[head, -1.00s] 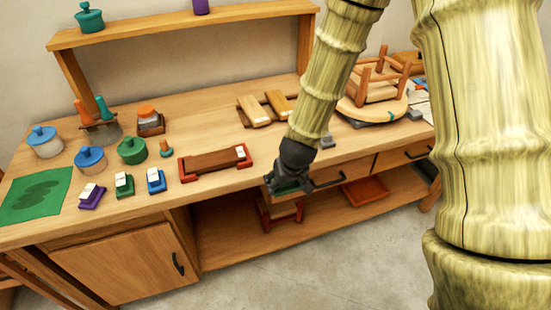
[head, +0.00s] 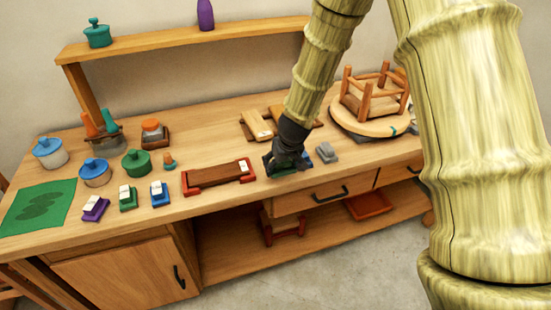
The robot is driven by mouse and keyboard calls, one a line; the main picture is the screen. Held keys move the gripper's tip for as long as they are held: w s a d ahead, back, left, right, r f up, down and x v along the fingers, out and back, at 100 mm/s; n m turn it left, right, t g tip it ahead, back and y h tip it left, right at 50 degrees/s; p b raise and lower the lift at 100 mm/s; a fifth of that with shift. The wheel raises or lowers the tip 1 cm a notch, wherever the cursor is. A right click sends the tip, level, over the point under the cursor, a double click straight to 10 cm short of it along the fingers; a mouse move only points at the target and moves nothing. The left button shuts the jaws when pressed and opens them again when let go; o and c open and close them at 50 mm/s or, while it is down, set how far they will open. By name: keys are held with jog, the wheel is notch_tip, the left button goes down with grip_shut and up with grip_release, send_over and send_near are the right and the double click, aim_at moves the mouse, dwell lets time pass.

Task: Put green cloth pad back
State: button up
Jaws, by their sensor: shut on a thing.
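My gripper (head: 286,158) is over the bench top, right of the brown block in its red holder. It is shut on a small dark green thing, which I take to be the green cloth pad (head: 290,170). The fingers hide much of the pad. It is low, near the bench's front edge; I cannot tell if it touches the wood.
The red holder (head: 194,187) is close on the left. A grey block (head: 326,153) is close on the right, and wooden pieces (head: 257,124) lie behind. An upturned stool (head: 374,99) stands on a round board. Coloured blocks, pots and a green mat (head: 40,207) are at left.

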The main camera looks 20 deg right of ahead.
jog(key=w, duration=0.2)
jog(key=w+p, duration=0.1)
jog(key=w, duration=0.1)
jog(key=w+p, duration=0.1)
jog(key=w, duration=0.1)
jog(key=shift+a+f, duration=0.15)
jog(key=shift+f, duration=0.15)
jog(key=shift+f+p, duration=0.35)
jog(key=shift+f, duration=1.45)
jog(key=shift+f, duration=0.1)
jog(key=o, duration=1.1)
jog(key=shift+c, duration=0.2)
